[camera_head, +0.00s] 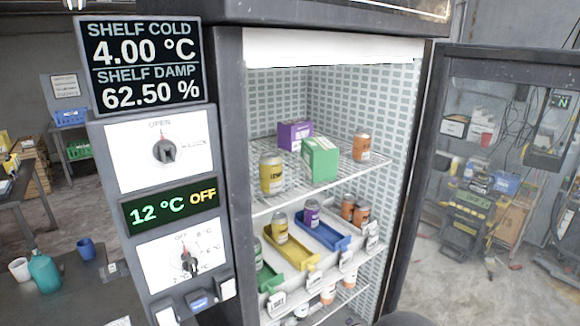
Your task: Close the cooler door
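The cooler (228,150) stands in the middle with its front open. Its door (508,57) has a dark frame and a clear pane. It stands swung wide open to the right, and the room shows through the pane. The door's right edge and lower part run out of the picture. My gripper cannot be made out. Only a small dark rounded shape shows at the bottom edge, and I cannot tell what it is.
Inside, a wire shelf (345,180) holds cans, a purple box (294,135) and a green box (320,159). Lower shelves hold coloured trays and cans. A control panel (160,200) flanks the cooler on the left. A table with a teal bottle (44,272) is farther left.

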